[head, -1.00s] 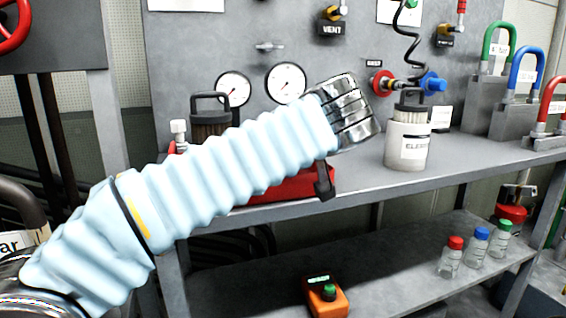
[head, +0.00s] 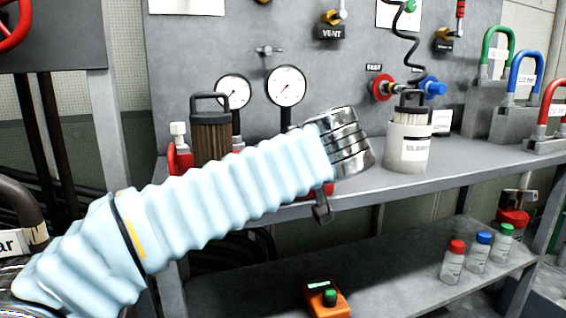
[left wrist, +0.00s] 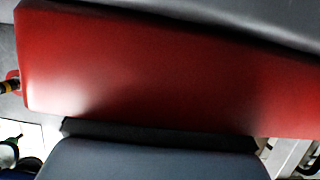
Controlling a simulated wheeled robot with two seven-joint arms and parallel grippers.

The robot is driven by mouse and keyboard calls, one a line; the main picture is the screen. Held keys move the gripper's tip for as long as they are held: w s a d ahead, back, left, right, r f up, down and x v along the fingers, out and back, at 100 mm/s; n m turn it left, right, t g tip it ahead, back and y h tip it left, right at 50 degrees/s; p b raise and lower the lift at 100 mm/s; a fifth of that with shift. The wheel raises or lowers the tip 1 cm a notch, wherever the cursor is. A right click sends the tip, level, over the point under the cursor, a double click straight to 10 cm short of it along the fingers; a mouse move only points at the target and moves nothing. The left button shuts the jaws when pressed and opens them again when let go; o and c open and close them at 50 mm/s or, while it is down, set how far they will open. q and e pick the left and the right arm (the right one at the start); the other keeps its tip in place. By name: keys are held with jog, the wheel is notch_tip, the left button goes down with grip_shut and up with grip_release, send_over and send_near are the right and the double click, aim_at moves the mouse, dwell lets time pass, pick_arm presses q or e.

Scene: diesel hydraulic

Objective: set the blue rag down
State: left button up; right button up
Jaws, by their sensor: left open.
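I cannot make out a blue rag in either view. My left arm, in a pale blue ribbed sleeve, reaches across the head view from the left. Its metal wrist hides most of the left gripper (head: 322,208); one dark finger shows below it at the front edge of the bench (head: 365,190). The left gripper is open. A smooth red object (left wrist: 160,75) fills much of the left wrist view, close to the camera. A dark grey-blue block (left wrist: 150,162) shows below it; I cannot tell what it is. My right gripper is not in view.
Colored shackle-topped blocks (head: 520,90) stand at right. The lower shelf (head: 400,275) holds an orange device (head: 327,300) and capped bottles (head: 478,250).

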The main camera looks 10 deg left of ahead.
pick_arm(q)
jog(key=shift+r, duration=0.2)
jog(key=v, duration=1.2)
jog(key=shift+p, duration=0.4)
